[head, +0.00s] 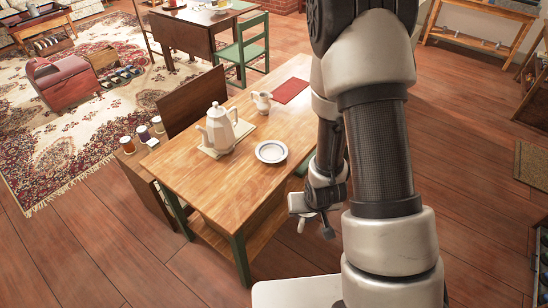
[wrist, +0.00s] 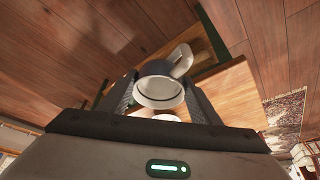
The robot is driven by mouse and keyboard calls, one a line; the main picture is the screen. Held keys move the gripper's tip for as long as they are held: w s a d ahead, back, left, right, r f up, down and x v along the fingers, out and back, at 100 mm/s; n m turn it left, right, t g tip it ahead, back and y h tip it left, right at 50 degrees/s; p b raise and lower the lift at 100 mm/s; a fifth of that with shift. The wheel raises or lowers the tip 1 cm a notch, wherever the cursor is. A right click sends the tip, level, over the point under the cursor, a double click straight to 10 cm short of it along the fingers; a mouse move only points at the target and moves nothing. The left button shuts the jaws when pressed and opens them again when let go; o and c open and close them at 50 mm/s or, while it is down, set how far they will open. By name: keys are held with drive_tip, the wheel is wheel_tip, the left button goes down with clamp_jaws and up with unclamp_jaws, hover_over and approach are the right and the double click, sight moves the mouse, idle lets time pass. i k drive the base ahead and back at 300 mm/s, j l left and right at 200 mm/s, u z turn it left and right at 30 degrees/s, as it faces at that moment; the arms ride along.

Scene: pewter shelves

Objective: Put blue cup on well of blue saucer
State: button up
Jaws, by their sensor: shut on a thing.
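In the head view my gripper (head: 314,222) hangs beyond the table's right edge, over the floor, and the cup is mostly hidden there. The saucer (head: 271,152) is pale with a blue-grey ring and lies empty on the wooden table (head: 222,172), to the upper left of my gripper and apart from it.
A white teapot (head: 221,128) stands on a pale mat left of the saucer. A small cream jug (head: 262,102) and a red mat (head: 290,91) are behind it. Several jars (head: 142,134) stand beyond the table's left side. The table's front is clear.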

sight(269, 156)
drive_tip(key=j+z, duration=0.45)
drive_tip(key=j, duration=0.45)
drive_tip(key=i+j+z, duration=0.1)
drive_tip(key=j, duration=0.25)
drive_tip(key=i+j+z, duration=0.1)
drive_tip(key=j, duration=0.3)
